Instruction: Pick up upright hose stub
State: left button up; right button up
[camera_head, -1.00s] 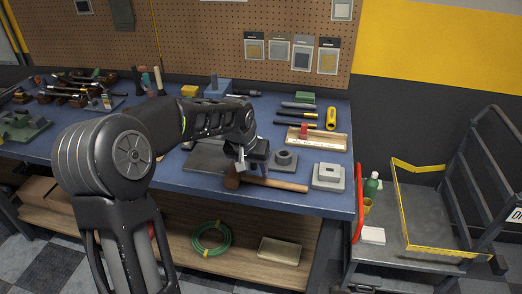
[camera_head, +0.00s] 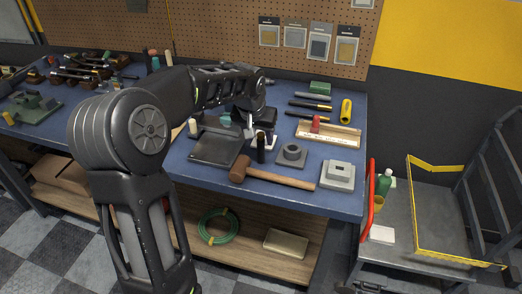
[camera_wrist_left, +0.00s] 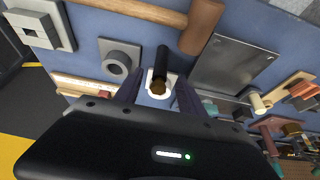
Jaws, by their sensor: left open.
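The upright hose stub is a short black cylinder (camera_head: 261,149) standing on the blue bench. In the left wrist view the stub (camera_wrist_left: 163,60) shows between the tips of my left gripper (camera_wrist_left: 158,92), with a brown end and a pale patch around that end. The left gripper (camera_head: 262,134) is open, its two dark fingers spread to either side of the stub's brown end. Contact between fingers and stub cannot be told. My forearm and wrist hide part of the bench behind. My right gripper is in neither view.
A wooden mallet (camera_head: 268,177) lies in front of the stub. A grey ring block (camera_head: 291,155) stands to its right and a pale stepped block (camera_head: 337,175) farther right. A dark flat plate (camera_head: 216,149) lies to its left.

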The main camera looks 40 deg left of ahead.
aim_at(260, 142)
pick_arm(q)
jog(key=shift+f, duration=0.15)
jog(key=p+x, duration=0.1)
jog(key=x, duration=0.4)
jog(key=shift+f, duration=0.15)
dwell(0.6)
grip_shut()
dwell(0.5)
